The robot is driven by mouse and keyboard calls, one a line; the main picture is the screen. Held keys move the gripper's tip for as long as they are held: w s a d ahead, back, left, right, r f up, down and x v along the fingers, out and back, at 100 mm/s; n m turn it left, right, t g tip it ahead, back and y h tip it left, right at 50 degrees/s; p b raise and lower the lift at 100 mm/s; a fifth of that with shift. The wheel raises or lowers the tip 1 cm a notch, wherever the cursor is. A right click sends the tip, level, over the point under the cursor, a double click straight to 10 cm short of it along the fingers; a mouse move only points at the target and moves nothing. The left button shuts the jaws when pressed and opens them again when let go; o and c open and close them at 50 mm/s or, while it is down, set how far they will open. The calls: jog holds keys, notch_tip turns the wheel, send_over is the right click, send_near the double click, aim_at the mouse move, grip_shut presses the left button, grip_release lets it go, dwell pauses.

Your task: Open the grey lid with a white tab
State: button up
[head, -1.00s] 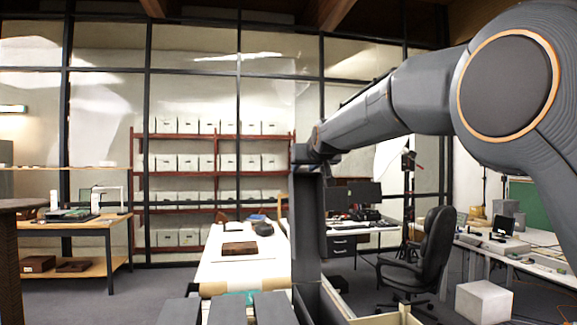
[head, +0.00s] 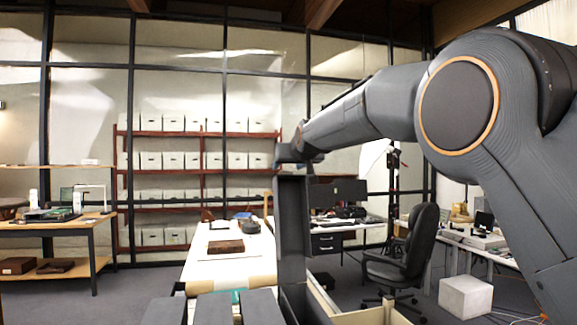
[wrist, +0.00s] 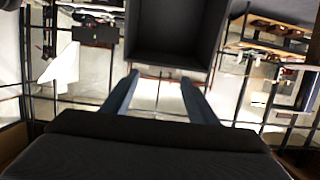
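A dark grey lid (head: 293,225) stands nearly upright at the centre of the head view, rising from a cream-walled box at the bottom. Its hollow inner side (wrist: 168,28) shows in the wrist view. No white tab can be seen on it. My gripper (wrist: 160,76) has its two fingers apart, with bright background between them. The fingertips are at the edge of the lid; I cannot tell whether they touch it. In the head view my gripper (head: 297,155) is small and partly hidden at the lid's top.
Several more grey lids (head: 213,309) lie in a row at the lower left. Behind is a white table (head: 220,270) with a brown box (head: 226,247). A black chair (head: 402,255) and a white cube (head: 465,299) stand to the right. Grey floor is clear at left.

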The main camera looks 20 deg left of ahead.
jog(key=shift+s+d, duration=0.1)
jog(key=shift+s, duration=0.05)
jog(key=b+v, duration=0.3)
jog(key=v, duration=0.4)
jog(key=shift+s, duration=0.15)
jog(key=shift+d+r, duration=0.1)
dwell(0.3)
